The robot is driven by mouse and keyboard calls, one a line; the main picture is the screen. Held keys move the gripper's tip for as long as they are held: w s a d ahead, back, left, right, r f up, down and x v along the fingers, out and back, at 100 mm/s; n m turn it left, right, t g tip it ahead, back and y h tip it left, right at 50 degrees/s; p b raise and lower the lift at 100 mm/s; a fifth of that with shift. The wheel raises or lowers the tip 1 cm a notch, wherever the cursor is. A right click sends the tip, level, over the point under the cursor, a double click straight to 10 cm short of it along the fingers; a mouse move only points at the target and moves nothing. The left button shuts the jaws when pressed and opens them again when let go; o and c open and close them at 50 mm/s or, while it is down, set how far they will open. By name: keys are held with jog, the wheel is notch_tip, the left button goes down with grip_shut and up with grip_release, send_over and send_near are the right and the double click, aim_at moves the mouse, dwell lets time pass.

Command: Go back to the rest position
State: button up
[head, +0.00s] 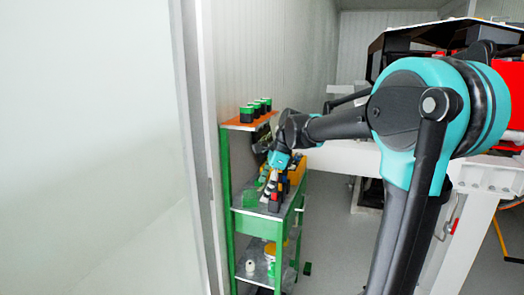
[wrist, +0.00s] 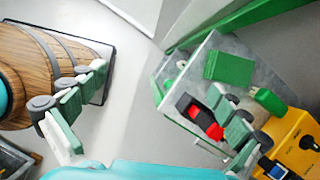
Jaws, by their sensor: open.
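My gripper (head: 270,185) is at the middle level of the green shelf rack (head: 228,185) in the head view, beside small items there. In the wrist view my gripper (wrist: 150,130) has its two fingers spread wide, with nothing held between them. A grey shelf board (wrist: 265,75) lies beyond the right finger. On it are a black and red item (wrist: 200,116), a green block (wrist: 229,68) and a smaller green item (wrist: 269,100). The right finger overlaps part of the shelf in the picture; I cannot tell whether it touches anything.
A yellow case (wrist: 292,145) is at lower right and a wooden barrel (wrist: 40,65) at left in the wrist view. Several green-topped items (head: 257,107) stand on the top shelf. A pale wall (head: 90,150) is at left, and a white frame (head: 480,220) with red machinery at right.

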jog(key=s+d+f+n+t+h, duration=0.4)
jog(key=s+d+f+n, duration=1.2)
jog(key=s+d+f, duration=0.2)
jog(key=shift+s+d+f+n, duration=0.15)
jog(key=shift+s+f+n, duration=0.15)
jog(key=shift+f, duration=0.4)
